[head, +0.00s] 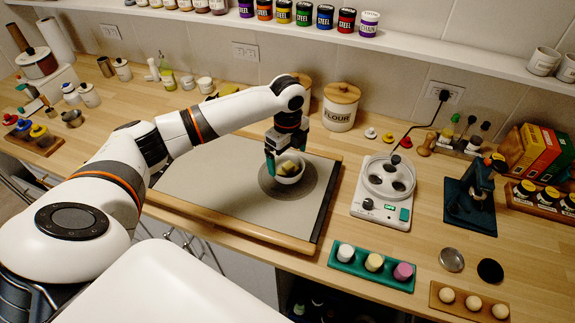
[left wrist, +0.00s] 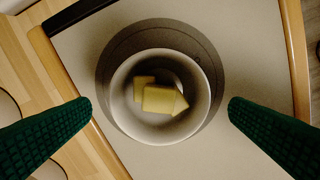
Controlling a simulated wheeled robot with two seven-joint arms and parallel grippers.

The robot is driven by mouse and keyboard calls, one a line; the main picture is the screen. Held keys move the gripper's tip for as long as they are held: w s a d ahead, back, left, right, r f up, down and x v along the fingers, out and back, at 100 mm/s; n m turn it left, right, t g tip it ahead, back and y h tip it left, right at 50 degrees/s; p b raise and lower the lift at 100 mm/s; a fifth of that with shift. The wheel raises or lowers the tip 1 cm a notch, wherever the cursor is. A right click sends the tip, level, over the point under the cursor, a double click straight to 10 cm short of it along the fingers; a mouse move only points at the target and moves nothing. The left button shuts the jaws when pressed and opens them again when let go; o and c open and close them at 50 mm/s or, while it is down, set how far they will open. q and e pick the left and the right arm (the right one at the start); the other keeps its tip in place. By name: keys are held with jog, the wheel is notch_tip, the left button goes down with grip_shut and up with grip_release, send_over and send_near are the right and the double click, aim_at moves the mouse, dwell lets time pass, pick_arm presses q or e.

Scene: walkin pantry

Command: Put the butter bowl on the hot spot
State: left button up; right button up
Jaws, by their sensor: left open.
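The butter bowl (head: 290,172) is a small white bowl with several pale yellow butter pieces in it. It stands upright on the hot spot (head: 266,186), a dark grey round patch on the grey board. My left gripper (head: 286,160) is over the bowl, pointing down. Its green fingers stand apart on either side of the bowl, with clear gaps to the rim in the left wrist view (left wrist: 160,112). My right gripper is not in view.
The grey board (head: 210,185) has a raised wooden front edge. A white egg-cooker-like appliance (head: 384,190) stands to its right, and a flour canister (head: 340,108) behind it. A green tray (head: 345,262) with several small cups is near the front right.

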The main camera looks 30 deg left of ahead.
pick_arm(q)
notch_tip(320, 180, up, 8)
jog(key=b, duration=0.1)
jog(key=shift+s+f, duration=0.1)
jog(key=shift+f, duration=0.1)
dwell(0.5)
